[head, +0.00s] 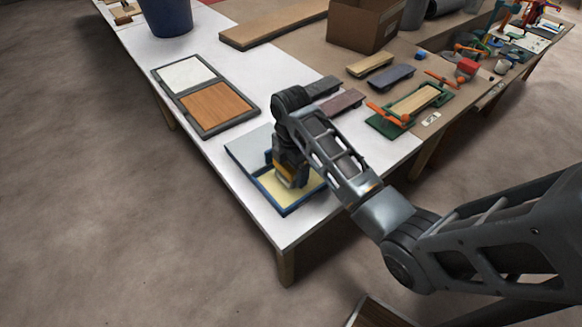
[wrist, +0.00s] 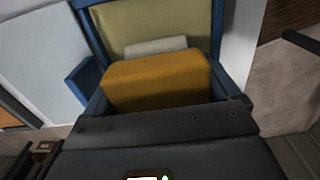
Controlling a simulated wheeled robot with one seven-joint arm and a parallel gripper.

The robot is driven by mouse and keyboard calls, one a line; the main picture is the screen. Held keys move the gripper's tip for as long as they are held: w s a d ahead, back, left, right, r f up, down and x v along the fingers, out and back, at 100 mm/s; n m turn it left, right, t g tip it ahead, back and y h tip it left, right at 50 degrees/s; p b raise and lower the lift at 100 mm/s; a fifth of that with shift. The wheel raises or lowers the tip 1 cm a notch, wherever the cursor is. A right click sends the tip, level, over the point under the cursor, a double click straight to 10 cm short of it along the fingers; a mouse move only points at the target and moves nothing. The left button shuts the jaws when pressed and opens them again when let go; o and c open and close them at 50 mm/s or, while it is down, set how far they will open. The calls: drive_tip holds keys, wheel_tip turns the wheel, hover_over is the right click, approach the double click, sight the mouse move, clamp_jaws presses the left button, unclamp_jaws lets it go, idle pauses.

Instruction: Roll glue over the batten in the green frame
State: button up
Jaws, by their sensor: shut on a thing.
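The green frame (head: 384,127) lies on the table right of my arm, with a pale wooden batten (head: 415,99) in it. Orange clamp-like parts sit at its ends. My gripper (head: 290,182) is low over a blue-rimmed tray (head: 287,211) near the table's front corner. It is shut on an orange-yellow block-shaped handle (wrist: 157,80). A whitish roller (wrist: 156,46) shows just past the handle in the wrist view, over the pale yellow glue (wrist: 130,20) in the tray. I cannot tell whether the roller touches the glue.
A dark-framed board with white and brown panels (head: 213,106) lies to the left. Several short wooden blocks, such as a grey-blue one (head: 391,76), lie near the green frame. A cardboard box (head: 362,25) and a blue bucket (head: 166,15) stand farther back.

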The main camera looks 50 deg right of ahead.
drive_tip(key=shift+f, duration=0.65)
idle(1.9)
drive_tip(key=shift+r, duration=3.6)
drive_tip(key=shift+a, duration=0.1)
